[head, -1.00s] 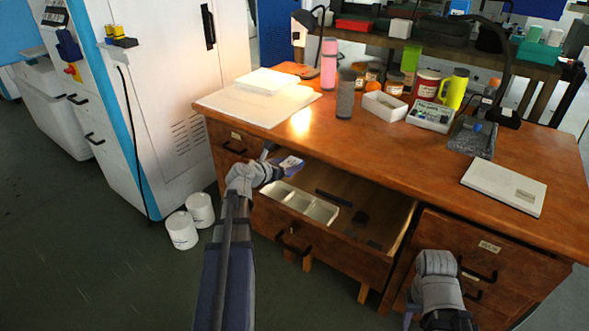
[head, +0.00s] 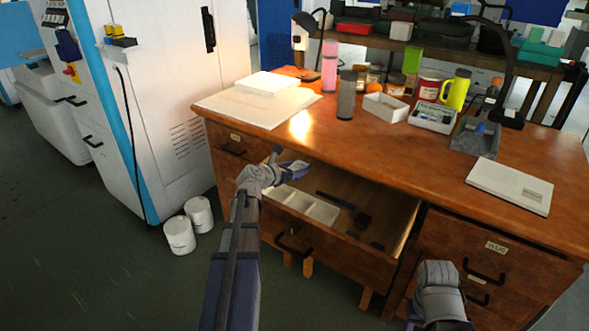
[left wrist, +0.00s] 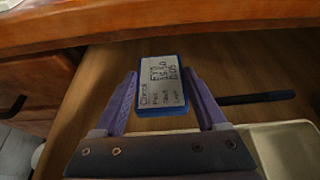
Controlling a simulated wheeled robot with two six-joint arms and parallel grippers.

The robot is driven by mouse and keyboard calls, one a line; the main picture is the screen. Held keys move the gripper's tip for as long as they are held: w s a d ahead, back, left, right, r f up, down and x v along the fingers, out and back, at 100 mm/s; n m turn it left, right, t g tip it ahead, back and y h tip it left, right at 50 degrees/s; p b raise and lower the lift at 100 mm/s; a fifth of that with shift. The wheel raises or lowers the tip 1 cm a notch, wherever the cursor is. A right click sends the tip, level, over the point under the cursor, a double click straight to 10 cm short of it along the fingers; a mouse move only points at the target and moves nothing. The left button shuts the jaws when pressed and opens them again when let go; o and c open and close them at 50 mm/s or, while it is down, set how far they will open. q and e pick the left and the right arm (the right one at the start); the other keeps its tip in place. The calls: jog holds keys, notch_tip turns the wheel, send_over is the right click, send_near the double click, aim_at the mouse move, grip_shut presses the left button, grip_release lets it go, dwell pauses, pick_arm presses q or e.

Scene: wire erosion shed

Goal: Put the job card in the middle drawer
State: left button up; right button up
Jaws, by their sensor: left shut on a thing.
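The job card (left wrist: 162,86) is a small blue-edged block with a white printed face, seen in the left wrist view between the fingers. My left gripper (left wrist: 165,100) is shut on it. In the head view my left gripper (head: 285,160) holds the card (head: 296,168) over the back left part of the open middle drawer (head: 395,215). The drawer is pulled out below the desk top and its inside shows. My right gripper is low at the right, in front of the right drawers (head: 500,225); its fingers are mostly hidden by my wrist.
In the drawer are a white divided tray (head: 305,205), a black pen (head: 335,199) and small dark items (head: 362,221). The desk top's front edge (left wrist: 180,22) runs close above the card. Several items stand on the desk.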

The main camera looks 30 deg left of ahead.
pick_arm(q)
jog(key=shift+f, duration=0.3)
jog(key=o, duration=1.3)
jog(key=shift+r, duration=0.15)
jog(key=shift+r, duration=0.3)
jog(key=shift+r+p, duration=0.45)
jog(key=shift+p, duration=0.3)
jog(key=shift+f+p+v, duration=0.1)
jog(key=shift+p+v, duration=0.95)
jog(key=shift+v, duration=1.9)
jog(key=shift+f+p+v, duration=0.15)
jog(key=shift+p+v, duration=0.85)
jog(key=shift+v, duration=2)
